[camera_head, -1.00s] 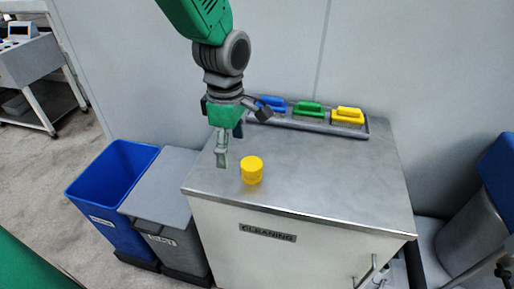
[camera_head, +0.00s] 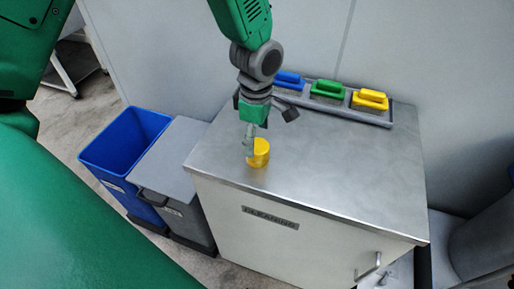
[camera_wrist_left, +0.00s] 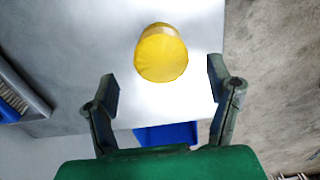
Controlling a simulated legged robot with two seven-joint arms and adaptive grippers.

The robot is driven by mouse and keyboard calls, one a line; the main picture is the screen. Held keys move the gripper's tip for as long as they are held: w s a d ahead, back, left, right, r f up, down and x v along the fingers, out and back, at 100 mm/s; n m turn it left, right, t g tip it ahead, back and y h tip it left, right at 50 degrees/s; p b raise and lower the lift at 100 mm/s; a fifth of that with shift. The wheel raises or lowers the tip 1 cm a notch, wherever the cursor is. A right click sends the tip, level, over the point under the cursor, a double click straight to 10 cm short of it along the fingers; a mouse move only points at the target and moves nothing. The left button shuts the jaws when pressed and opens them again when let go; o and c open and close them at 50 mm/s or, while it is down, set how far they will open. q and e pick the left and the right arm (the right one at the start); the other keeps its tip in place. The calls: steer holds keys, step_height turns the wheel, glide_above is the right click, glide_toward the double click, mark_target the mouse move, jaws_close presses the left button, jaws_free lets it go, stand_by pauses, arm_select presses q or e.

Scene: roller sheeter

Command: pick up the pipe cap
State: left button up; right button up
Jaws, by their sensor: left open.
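The yellow pipe cap (camera_head: 259,152) stands on the metal top of the cleaning cabinet, near its front left corner. In the left wrist view the cap (camera_wrist_left: 161,53) lies ahead of the fingertips, between their lines. My left gripper (camera_head: 250,142) is just above and beside the cap in the head view, and one finger overlaps part of it. In the left wrist view the left gripper (camera_wrist_left: 163,84) is open, with nothing between its fingers. Whether a finger touches the cap cannot be told. My right gripper is not seen.
The cleaning cabinet (camera_head: 330,165) has a tray (camera_head: 378,117) at its back edge with blue (camera_head: 289,79), green (camera_head: 328,89) and yellow (camera_head: 370,99) handled items. A blue bin (camera_head: 103,166) and a grey bin (camera_head: 170,163) stand left. The cabinet top right of the cap is clear.

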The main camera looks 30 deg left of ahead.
mark_target(260, 146)
arm_select(q)
steer(key=f, duration=0.2)
steer(key=d+f, duration=0.1)
steer(key=f, duration=0.1)
steer(key=shift+f, duration=0.15)
steer(key=shift+a+f, duration=0.35)
steer(key=shift+a, duration=0.3)
steer(key=shift+c, duration=1.2)
steer(key=c, duration=1)
steer(key=shift+d+r, duration=0.15)
steer(key=shift+d, duration=0.5)
steer(key=shift+c, duration=0.2)
steer(key=shift+r, duration=0.25)
steer(key=r, duration=0.5)
steer(key=a+r, duration=0.1)
steer(key=r, duration=0.2)
steer(key=shift+r, duration=0.2)
steer(key=shift+d+r, duration=0.1)
steer(key=shift+r, duration=0.25)
steer(key=shift+d+r, duration=0.15)
steer(key=shift+d, duration=0.2)
